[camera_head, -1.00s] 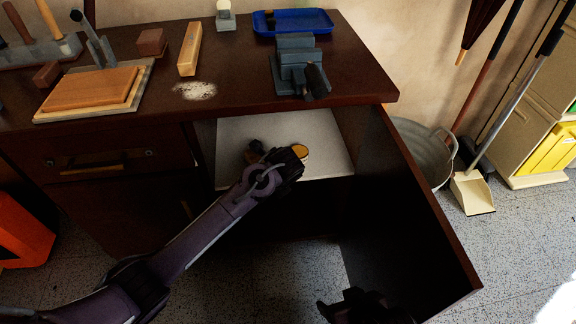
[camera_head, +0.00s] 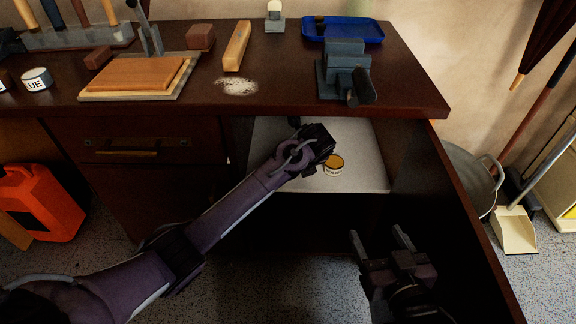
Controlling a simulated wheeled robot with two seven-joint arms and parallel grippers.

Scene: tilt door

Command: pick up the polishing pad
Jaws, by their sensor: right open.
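I cannot pick out a polishing pad for certain. A small round tin (camera_head: 333,167) with an amber top and a pale label stands on the white shelf (camera_head: 368,178) inside the open cabinet. My left arm reaches into the cabinet from the left, and its wrist covers part of the shelf just left of the tin. My left gripper's fingers are hidden, so its state does not show. My right gripper (camera_head: 380,238) is open and empty, below and in front of the shelf, beside the open door (camera_head: 455,205).
The dark workbench top (camera_head: 285,98) overhangs the cabinet. It carries a vise (camera_head: 342,68), a blue tray (camera_head: 345,34), a wooden bar (camera_head: 236,46) and a board (camera_head: 135,76). The door bounds the right side. A dustpan (camera_head: 513,230) and metal tub (camera_head: 470,180) stand beyond it.

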